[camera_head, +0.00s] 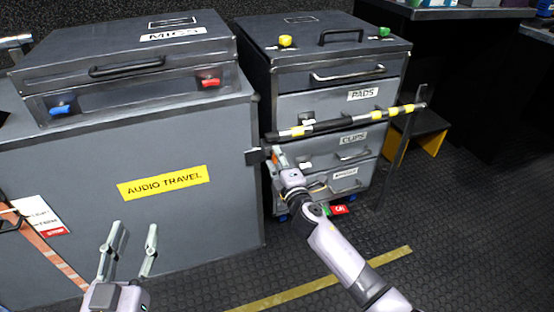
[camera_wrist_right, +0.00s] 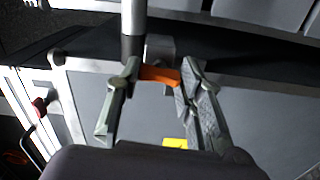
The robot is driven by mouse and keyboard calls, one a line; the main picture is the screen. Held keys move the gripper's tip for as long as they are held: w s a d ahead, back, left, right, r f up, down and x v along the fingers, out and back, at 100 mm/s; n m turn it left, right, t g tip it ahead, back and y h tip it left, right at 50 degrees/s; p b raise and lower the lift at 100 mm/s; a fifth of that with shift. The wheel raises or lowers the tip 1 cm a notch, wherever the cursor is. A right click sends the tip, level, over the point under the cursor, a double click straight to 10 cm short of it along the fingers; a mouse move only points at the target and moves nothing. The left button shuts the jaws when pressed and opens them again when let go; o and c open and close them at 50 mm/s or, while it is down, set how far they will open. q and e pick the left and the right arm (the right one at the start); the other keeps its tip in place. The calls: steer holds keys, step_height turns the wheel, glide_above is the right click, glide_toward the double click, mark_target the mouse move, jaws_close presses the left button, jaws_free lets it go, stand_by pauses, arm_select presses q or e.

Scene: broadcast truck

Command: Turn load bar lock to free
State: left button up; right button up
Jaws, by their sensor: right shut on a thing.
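The load bar (camera_head: 345,123), dark with yellow bands, runs across the front of the drawer cabinet. Its near end sits by the corner of the large grey case. An orange lock lever (camera_wrist_right: 160,75) shows below the bar in the right wrist view, and a bit of orange (camera_head: 282,159) shows in the head view. My right gripper (camera_head: 281,160) is at this end of the bar, shut on the orange lever, which lies between its fingers (camera_wrist_right: 158,85). The gripper partly hides the lock in the head view. My left gripper (camera_head: 133,238) is open and empty, in front of the case.
The large grey case (camera_head: 95,160) with a yellow AUDIO TRAVEL label fills the left. The drawer cabinet (camera_head: 292,102) stands behind the bar. A post (camera_head: 400,160) stands at the bar's far end, by a low step (camera_head: 430,122). The dark floor (camera_head: 450,240) at right is clear.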

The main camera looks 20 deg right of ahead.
steer(key=shift+a, duration=0.1)
steer(key=o, duration=1.2)
steer(key=shift+c, duration=0.2)
steer(key=s, duration=1.2)
steer(key=shift+d, duration=0.25)
